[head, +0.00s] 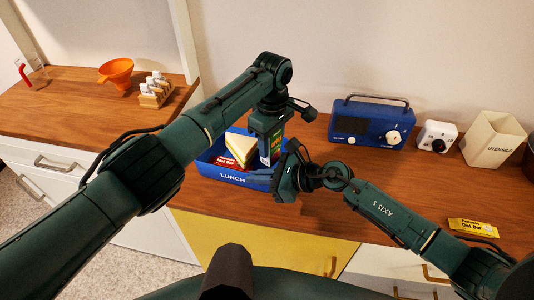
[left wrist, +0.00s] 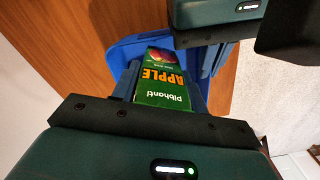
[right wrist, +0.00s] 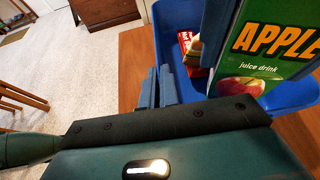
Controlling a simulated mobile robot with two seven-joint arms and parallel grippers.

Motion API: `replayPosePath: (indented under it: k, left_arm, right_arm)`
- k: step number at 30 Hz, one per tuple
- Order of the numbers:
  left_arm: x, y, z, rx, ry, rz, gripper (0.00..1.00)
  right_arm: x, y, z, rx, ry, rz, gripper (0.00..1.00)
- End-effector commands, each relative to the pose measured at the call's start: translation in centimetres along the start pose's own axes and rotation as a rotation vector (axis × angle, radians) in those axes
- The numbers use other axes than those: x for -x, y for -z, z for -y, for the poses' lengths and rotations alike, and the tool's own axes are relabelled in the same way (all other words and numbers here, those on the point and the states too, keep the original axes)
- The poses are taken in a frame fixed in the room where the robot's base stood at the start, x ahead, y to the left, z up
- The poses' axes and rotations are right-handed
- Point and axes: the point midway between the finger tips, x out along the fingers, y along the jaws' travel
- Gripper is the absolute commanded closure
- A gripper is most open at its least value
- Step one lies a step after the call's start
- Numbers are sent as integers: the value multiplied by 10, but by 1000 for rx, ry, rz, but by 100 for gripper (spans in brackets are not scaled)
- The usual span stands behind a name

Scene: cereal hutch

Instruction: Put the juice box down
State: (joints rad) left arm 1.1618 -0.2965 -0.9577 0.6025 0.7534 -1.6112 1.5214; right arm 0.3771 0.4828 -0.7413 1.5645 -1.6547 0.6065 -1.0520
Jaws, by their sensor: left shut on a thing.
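The juice box (head: 276,148) is green with an APPLE label. My left gripper (head: 270,152) is shut on it and holds it at the right part of the blue lunch box (head: 208,170). Its lower end is hidden, so I cannot tell whether it touches the lunch box floor. The juice box also shows between the left fingers in the left wrist view (left wrist: 163,92) and close up in the right wrist view (right wrist: 262,60). My right gripper (head: 258,179) is at the lunch box's front right, its fingers close together with nothing visible between them.
A sandwich (head: 240,147) and a red packet (head: 226,161) are in the lunch box's left part. A blue radio (head: 365,122), white timer (head: 436,136) and utensil holder (head: 492,140) stand behind to the right. A yellow bar (head: 473,227) lies at the right front. Wood between them is clear.

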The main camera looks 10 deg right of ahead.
Motion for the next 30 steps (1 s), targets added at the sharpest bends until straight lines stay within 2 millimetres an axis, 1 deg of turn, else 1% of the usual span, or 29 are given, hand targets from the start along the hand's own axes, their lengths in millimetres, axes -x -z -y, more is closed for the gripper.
replayPosePath:
  k: [10, 22, 23, 30]
  left_arm:
    - [-39, 0, 0, -2, 0, -1, 85]
    - [-45, 0, 0, -2, -2, 0, 85]
    - [-46, 0, 0, -2, -2, 1, 56]
    - [-45, 0, 0, -2, -1, 0, 36]
  right_arm:
    - [0, 0, 0, 0, 0, -1, 100]
    - [0, 0, 0, 0, 1, -1, 100]
    - [0, 0, 0, 0, 1, -1, 100]
    - [0, 0, 0, 0, 0, -1, 100]
